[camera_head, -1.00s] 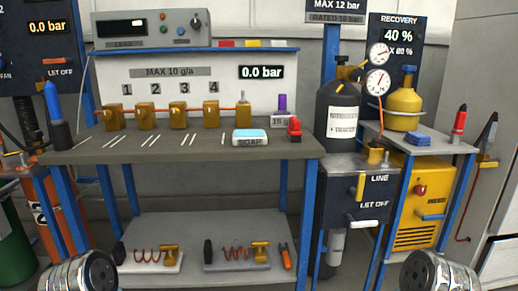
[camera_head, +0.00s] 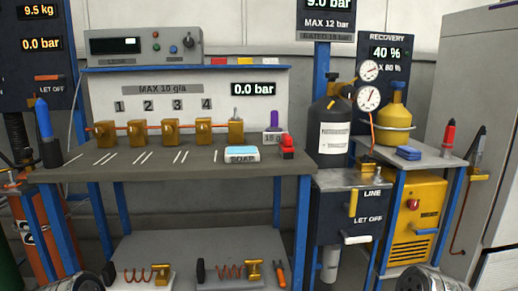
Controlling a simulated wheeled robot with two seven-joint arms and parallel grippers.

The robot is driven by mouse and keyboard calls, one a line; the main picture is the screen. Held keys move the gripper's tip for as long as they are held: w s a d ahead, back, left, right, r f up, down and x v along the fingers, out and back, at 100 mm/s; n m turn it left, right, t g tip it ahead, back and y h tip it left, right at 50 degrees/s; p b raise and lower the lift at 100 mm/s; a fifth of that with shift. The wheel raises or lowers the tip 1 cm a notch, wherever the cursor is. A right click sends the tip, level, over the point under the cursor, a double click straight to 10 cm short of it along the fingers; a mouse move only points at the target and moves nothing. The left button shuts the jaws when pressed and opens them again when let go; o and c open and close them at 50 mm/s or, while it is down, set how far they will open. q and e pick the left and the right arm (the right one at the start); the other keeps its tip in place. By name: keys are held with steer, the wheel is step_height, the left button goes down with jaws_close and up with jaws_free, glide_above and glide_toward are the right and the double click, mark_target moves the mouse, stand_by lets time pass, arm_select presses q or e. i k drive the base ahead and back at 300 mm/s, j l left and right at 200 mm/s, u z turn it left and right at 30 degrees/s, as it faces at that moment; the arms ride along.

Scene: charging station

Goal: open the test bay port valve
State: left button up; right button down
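The test bench (camera_head: 150,167) has a back panel with a "0.0 bar" display (camera_head: 254,89) and a row of brass blocks marked 1 to 4. A further brass block (camera_head: 236,129) with a small upright stem ends the row on the right, joined to it by an orange pipe. I cannot tell for sure which fitting is the port valve, nor its state. Only rounded metal parts of my two arms show, at the bottom left and bottom right corners. Both sets of gripper fingers are out of view, and my arms touch nothing visible.
A soap tray (camera_head: 242,154), a red item (camera_head: 288,147) and a blue-tipped bottle (camera_head: 47,135) stand on the bench. The lower shelf (camera_head: 190,245) holds coiled hoses. Right of it are a dark cylinder (camera_head: 333,135), a LINE panel (camera_head: 345,215) and a yellow recovery unit (camera_head: 415,215).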

mark_target(479, 177)
steer(key=z, duration=1.5)
steer(key=i+l, duration=0.2)
steer(key=i, duration=0.3)
steer(key=i+l, duration=0.2)
steer(key=i, duration=0.25)
steer(key=z, duration=0.05)
